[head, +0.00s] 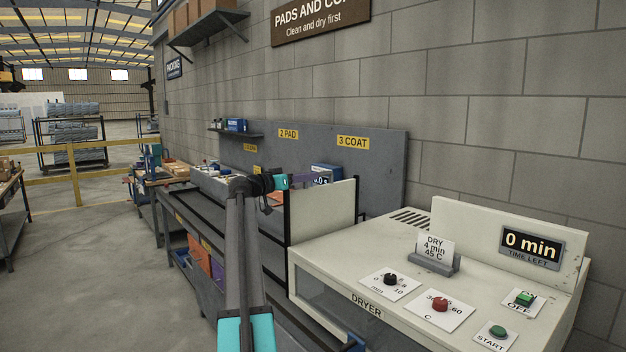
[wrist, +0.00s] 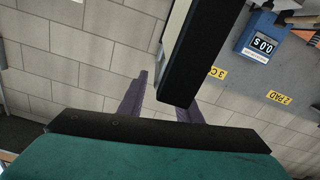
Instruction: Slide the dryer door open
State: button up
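The dryer (head: 450,250) is a cream box at the right of the head view, labelled DRYER on its front edge. A dark, glass-like front panel (head: 325,296) sits below that label and appears to be the door; it looks closed. A bit of blue (head: 355,343) shows low on the front, perhaps a handle, mostly cut off by the picture's edge. My gripper (head: 302,181) is up and left of the dryer, near the upright cream panel. In the wrist view its two purple fingers (wrist: 162,98) stand apart with nothing seen held; a black bar partly covers the right finger.
A cream panel with dark edges (head: 322,214) stands at the dryer's left end. The dryer top carries dials, green buttons and a DRY card (head: 435,246). A display (head: 531,246) reads 0 min. A grey workbench (head: 190,215) runs left; open floor (head: 90,270) lies beyond.

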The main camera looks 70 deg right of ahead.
jog(key=b+v, duration=0.2)
jog(key=v, duration=0.7)
jog(key=shift+a, duration=0.2)
jog(key=shift+w, duration=0.15)
